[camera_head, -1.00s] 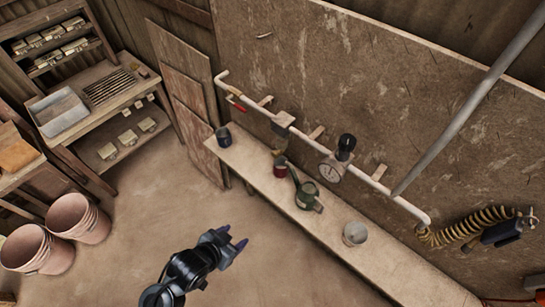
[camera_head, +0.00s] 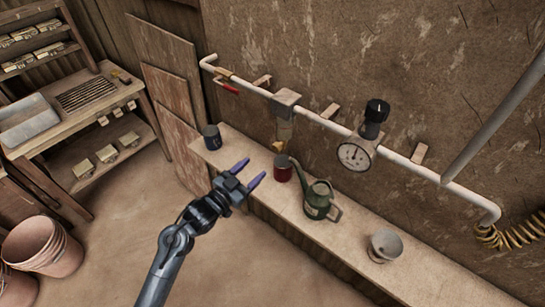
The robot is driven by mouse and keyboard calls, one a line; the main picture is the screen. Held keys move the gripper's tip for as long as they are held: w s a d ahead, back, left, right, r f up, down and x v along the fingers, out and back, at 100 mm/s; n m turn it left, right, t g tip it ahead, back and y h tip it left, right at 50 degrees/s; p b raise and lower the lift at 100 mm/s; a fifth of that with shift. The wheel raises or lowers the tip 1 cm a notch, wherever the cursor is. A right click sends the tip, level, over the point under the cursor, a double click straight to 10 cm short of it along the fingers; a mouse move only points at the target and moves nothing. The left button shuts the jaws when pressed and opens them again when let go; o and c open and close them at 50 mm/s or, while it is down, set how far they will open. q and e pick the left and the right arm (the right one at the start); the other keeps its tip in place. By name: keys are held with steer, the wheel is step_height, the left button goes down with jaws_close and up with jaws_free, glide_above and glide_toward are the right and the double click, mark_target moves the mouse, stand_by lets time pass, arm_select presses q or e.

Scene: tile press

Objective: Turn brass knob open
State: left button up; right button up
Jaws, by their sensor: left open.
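A small brass knob (camera_head: 278,146) sits at the bottom of the filter bowl (camera_head: 285,129), which hangs under a grey filter head (camera_head: 287,102) on the wall pipe. My left gripper (camera_head: 249,173) has dark fingers with purple tips spread apart and nothing between them. It is below and left of the knob in the picture, apart from it, close to the bench's front edge. The knob is small, so its turned position cannot be told. My right gripper is not in view.
A white pipe (camera_head: 322,122) runs along the wall with a red-handled valve (camera_head: 229,88), a gauge (camera_head: 355,153) and a black-topped regulator (camera_head: 376,112). On the bench (camera_head: 345,236) stand a dark mug (camera_head: 211,138), a red mug (camera_head: 283,170), a green watering can (camera_head: 318,200) and a pale cup (camera_head: 384,246).

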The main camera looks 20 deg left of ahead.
mark_target(275, 149)
arm_select(q)
steer(key=x, duration=0.8)
steer(key=shift+w, duration=0.25)
steer(key=shift+x, duration=0.9)
steer(key=shift+d, duration=0.1)
steer(key=c, duration=1)
steer(key=shift+c, duration=0.2)
